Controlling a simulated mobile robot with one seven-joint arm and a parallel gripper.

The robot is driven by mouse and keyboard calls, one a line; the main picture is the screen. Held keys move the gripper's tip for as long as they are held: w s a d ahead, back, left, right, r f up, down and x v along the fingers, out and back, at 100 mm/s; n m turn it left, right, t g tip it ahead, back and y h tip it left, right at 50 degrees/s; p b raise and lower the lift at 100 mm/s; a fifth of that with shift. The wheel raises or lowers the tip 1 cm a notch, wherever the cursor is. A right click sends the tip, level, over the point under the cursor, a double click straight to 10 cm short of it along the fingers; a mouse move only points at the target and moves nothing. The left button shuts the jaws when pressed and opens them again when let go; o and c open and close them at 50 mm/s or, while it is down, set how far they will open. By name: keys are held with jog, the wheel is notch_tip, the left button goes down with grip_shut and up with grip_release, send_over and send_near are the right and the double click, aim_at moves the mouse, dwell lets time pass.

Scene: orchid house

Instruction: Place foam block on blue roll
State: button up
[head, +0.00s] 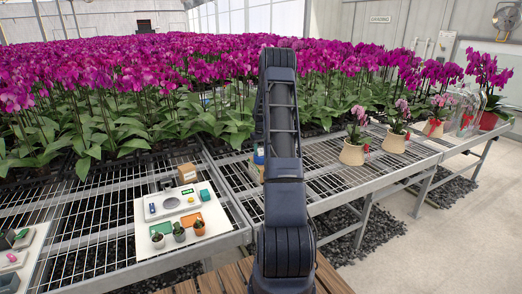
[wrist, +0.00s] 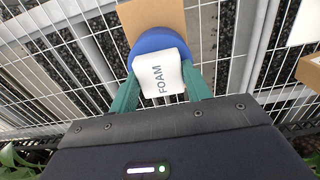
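The white foam block (wrist: 162,78), marked FOAM, sits between the two green fingers of my gripper (wrist: 160,78) in the wrist view. The fingers press against its sides, so my gripper is shut on it. The blue roll (wrist: 146,42) shows directly behind the block, which covers part of it. I cannot tell whether the block touches the roll or is held just above it. In the head view my arm hides the gripper and the block; a small blue patch (head: 259,155) beside the arm may be the roll.
A brown flat piece (wrist: 158,17) lies beside the roll on the wire mesh bench. A cardboard box (head: 187,172) and a white tray (head: 150,246) with small pots and blocks stand left of my arm. Orchids (head: 130,90) fill the back; potted ones (head: 352,154) stand right.

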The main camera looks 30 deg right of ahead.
jog(key=o, duration=0.3)
jog(key=shift+r, duration=0.15)
notch_tip(320, 180, up, 11)
jog(key=s+a+r+t, duration=0.2)
jog(key=s+a+r, duration=1.8)
jog(key=s+r, duration=0.1)
jog(key=s+a+t, duration=0.1)
jog(key=s+a, duration=0.2)
jog(key=s, duration=0.6)
jog(key=s+a+f, duration=0.1)
jog(key=s+a, duration=0.2)
jog(key=s, duration=0.6)
jog(key=s+a+f+t, duration=0.1)
jog(key=s+a, duration=0.2)
jog(key=s, duration=0.7)
jog(key=shift+s+a+f+t, duration=0.1)
jog(key=shift+a+t, duration=0.2)
jog(key=shift+a, duration=0.05)
